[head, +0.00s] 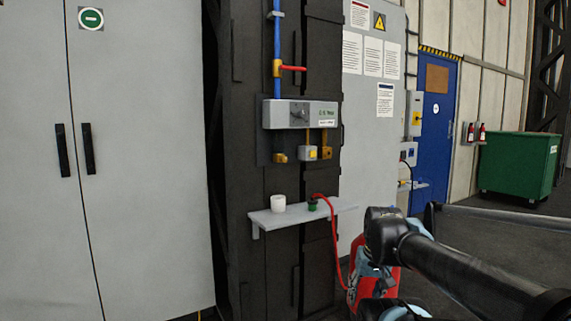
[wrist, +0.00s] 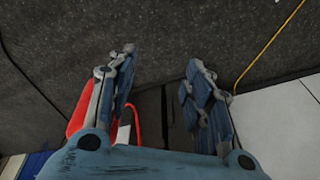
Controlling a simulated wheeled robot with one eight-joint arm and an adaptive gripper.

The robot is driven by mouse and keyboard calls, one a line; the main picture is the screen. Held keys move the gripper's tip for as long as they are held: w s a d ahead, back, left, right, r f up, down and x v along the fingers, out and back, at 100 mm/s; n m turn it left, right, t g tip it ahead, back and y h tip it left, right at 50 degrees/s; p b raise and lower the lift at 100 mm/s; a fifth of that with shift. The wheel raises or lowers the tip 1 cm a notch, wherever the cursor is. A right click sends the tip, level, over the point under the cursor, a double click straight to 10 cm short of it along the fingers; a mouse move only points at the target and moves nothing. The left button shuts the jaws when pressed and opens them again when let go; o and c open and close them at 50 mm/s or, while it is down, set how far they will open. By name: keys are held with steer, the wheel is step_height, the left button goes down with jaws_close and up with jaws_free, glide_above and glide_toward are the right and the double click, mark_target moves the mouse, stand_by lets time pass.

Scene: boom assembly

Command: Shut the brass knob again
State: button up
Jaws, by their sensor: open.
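Brass fittings hang below a grey panel box (head: 300,114) on the dark column in the head view: one at the left (head: 279,157) and one at the right (head: 325,152). Between them is a small grey block with a yellow front (head: 310,153). A brass valve body (head: 278,68) with a red lever sits above on a blue pipe. I cannot tell which part is the brass knob. My gripper (wrist: 162,62) is open and empty in the wrist view, its fingers spread over dark floor. It is low and right of the panel, well apart from it.
A shelf (head: 340,206) below the panel carries a white cup (head: 278,203) and a green fitting (head: 312,204). A red hose (head: 332,230) runs from there towards a red object (head: 354,275) beside my arm. Grey cabinet doors (head: 140,200) stand at the left.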

mark_target(285, 160)
steer(key=w+a+r+m+t+y, duration=0.6)
steer(key=w+a+r+m, duration=0.65)
steer(key=w, duration=0.55)
steer(key=w+a+r+m+t+y, duration=0.3)
steer(key=w+r+m+t, duration=0.3)
steer(key=w+r+m, duration=1.2)
steer(key=shift+n, duration=0.85)
steer(key=x, duration=1.2)
steer(key=f+x, duration=0.1)
steer(key=x, duration=0.4)
steer(key=shift+w+a, duration=0.25)
steer(key=shift+a, duration=0.05)
steer(key=c, duration=1.1)
